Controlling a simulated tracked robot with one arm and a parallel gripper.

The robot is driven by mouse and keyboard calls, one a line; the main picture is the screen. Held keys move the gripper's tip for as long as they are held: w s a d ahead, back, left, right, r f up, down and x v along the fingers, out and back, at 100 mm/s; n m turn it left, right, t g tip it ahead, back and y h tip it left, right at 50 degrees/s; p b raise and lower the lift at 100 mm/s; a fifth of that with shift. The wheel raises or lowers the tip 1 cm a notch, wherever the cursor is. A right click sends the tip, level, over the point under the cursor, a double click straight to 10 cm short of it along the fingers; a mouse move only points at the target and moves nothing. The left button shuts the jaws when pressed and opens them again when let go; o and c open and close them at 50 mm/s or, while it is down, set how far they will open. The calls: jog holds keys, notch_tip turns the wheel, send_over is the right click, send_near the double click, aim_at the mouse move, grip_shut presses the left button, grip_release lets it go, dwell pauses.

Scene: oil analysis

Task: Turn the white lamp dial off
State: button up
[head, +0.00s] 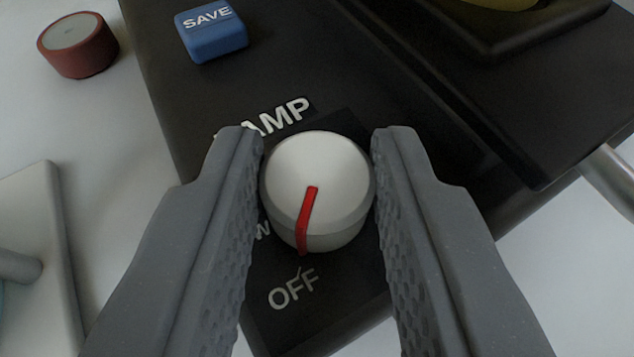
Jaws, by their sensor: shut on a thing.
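The white lamp dial (318,167) sits on a black panel, below the partly hidden white lettering "AMP" (279,116). Its red pointer (307,220) runs down toward the "OFF" label (294,289) and its small tick mark. My gripper (318,185) is shut on the dial, with one grey finger on its left side and one on its right. The left finger hides part of the lettering, including a label of which only a "W" shows.
A blue SAVE button (211,32) stands on the black panel (330,50) above the dial. A red-rimmed round thing (77,46) is on the white surface at upper left. A white block-like thing (45,230) is at the left edge. A metal rod (612,178) shows at right.

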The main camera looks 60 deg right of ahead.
jog(key=shift+w+a, duration=0.15)
jog(key=shift+w, duration=0.05)
dwell(0.3)
jog(key=o, duration=0.9)
jog(key=shift+o, duration=0.5)
jog(key=shift+s, duration=0.1)
jog(key=shift+s, duration=0.1)
jog(key=p+v, duration=0.1)
jog(key=v, duration=1.2)
jog(key=shift+a+p, duration=0.2)
jog(key=shift+p, duration=0.15)
